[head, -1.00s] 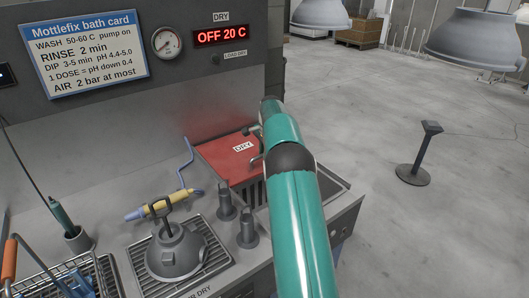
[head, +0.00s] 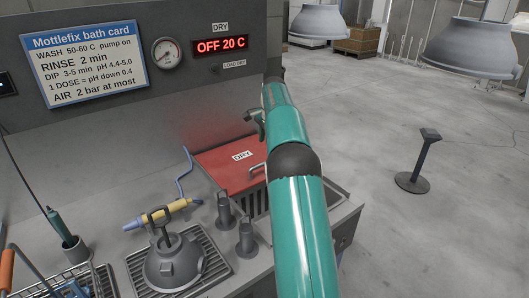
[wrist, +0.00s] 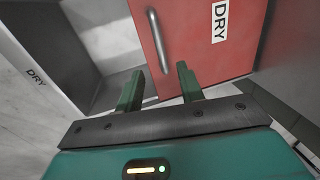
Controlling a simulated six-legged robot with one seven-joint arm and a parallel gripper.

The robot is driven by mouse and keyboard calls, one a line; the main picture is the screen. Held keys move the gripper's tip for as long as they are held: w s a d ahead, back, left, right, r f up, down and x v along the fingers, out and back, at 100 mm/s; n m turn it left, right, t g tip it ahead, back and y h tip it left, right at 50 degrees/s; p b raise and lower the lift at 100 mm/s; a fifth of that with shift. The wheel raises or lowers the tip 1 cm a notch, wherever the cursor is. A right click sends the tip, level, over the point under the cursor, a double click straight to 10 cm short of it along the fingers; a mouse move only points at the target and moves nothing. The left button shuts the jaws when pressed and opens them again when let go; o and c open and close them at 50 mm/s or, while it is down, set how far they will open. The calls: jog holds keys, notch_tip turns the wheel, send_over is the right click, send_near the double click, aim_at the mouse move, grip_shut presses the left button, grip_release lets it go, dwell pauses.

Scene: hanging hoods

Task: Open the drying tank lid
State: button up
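The red lid marked DRY (head: 222,169) sits on the drying tank at the back right of the bench. It leaves part of the tank uncovered; slats show below its front edge, and a grey cavity shows beside it in the wrist view. I cannot tell its exact tilt. Its metal bar handle (head: 256,171) is partly hidden by my arm in the head view. In the wrist view the lid (wrist: 188,40) fills the upper middle, and the handle (wrist: 157,40) lies beyond my gripper (wrist: 157,83). The fingers are open and empty, apart from the handle.
A yellow-handled tool (head: 160,213), two grey posts (head: 245,240) and a hood on a drain rack (head: 172,262) stand left of my arm. The wall panel with a gauge (head: 166,53) and display (head: 221,44) rises behind. Hanging hoods (head: 472,45) are at right, above open floor.

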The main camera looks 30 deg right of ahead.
jog(key=shift+s+r, duration=0.2)
jog(key=shift+r, duration=0.7)
jog(key=shift+s+r, duration=0.15)
jog(key=shift+r, duration=0.7)
jog(key=s+a+r+n+t, duration=0.1)
jog(key=s+a+r+n, duration=0.3)
jog(key=a, duration=0.4)
jog(key=s+a+r+n, duration=0.2)
jog(key=s+a+r, duration=0.3)
jog(key=s+a, duration=0.25)
jog(key=s+a+r+n+t, duration=0.1)
jog(key=s+a+r+n, duration=0.25)
jog(key=a, duration=0.45)
jog(key=s+a+f+n, duration=0.2)
jog(key=s+a+f, duration=0.1)
jog(key=s, duration=0.5)
jog(key=s+a+f+n+t, duration=0.1)
jog(key=s+a+f+n, duration=0.2)
jog(key=s+a, duration=0.2)
jog(key=s+a+f+n, duration=0.3)
jog(key=s+a, duration=0.1)
jog(key=s, duration=0.6)
jog(key=shift+s+a+f, duration=0.2)
jog(key=shift+s+f, duration=0.05)
jog(key=shift+s, duration=0.05)
